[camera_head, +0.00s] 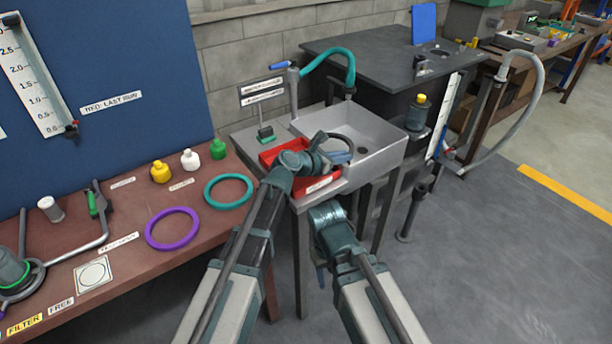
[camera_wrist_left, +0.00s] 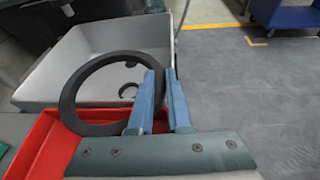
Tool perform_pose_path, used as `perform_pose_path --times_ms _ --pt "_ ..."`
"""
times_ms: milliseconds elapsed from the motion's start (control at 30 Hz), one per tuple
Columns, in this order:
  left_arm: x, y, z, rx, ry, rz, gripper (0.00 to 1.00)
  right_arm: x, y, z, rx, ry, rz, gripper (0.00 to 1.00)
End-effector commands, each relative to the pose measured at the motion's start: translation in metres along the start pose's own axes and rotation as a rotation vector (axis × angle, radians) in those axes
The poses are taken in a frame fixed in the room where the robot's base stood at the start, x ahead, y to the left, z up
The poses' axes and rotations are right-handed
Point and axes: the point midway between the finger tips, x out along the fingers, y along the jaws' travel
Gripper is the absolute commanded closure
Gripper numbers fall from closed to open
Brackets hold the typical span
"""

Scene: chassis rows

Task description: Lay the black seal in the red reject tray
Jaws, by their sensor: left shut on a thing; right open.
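The black seal (camera_wrist_left: 72,92) is a dark ring, held by its near right side between the blue fingers of my left gripper (camera_wrist_left: 162,85). In the head view the seal (camera_head: 341,136) shows only in part behind my left gripper (camera_head: 340,157). The red reject tray (camera_head: 270,155) lies beside the sink, partly hidden by my left arm. In the wrist view the ring overlaps the tray's (camera_wrist_left: 42,150) edge and the sink basin; its height above them is hard to tell. My right gripper (camera_head: 321,277) is low in front of the sink stand, mostly hidden by its arm, open.
The grey sink (camera_head: 385,155) with a teal hose tap (camera_head: 335,56) stands next to the tray. A small sign stand (camera_head: 265,134) is behind the tray. The bench at left holds a purple ring (camera_head: 150,230), a teal ring (camera_head: 207,192) and small bottles.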

Motion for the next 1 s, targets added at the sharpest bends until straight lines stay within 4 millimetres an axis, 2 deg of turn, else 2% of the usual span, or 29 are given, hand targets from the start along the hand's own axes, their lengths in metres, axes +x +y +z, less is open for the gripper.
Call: perform_pose_path --times_ms 33,200,400,567,767,1000 --pt "-0.014 0.004 -0.008 -0.001 0.001 0.003 1.00 0.003 0.000 0.000 0.000 0.000 0.000 0.44" --pt "-0.050 0.020 -0.026 -0.001 0.001 0.003 1.00 0.007 -0.001 0.000 0.000 0.000 0.000 0.44" --pt "-0.079 0.034 -0.040 0.000 0.001 0.002 1.00 0.009 -0.001 -0.001 0.000 0.000 0.000 0.44" --pt "-0.088 0.038 -0.044 0.000 0.000 0.000 1.00 0.010 -0.001 -0.001 0.000 0.000 0.000 0.44" --pt "-0.087 0.038 -0.046 0.001 0.000 -0.001 1.00 0.012 -0.001 -0.001 0.000 0.000 0.000 0.44" --pt "-0.079 0.037 -0.070 0.001 0.000 -0.001 1.00 0.037 -0.004 -0.002 0.000 0.000 0.000 0.44"
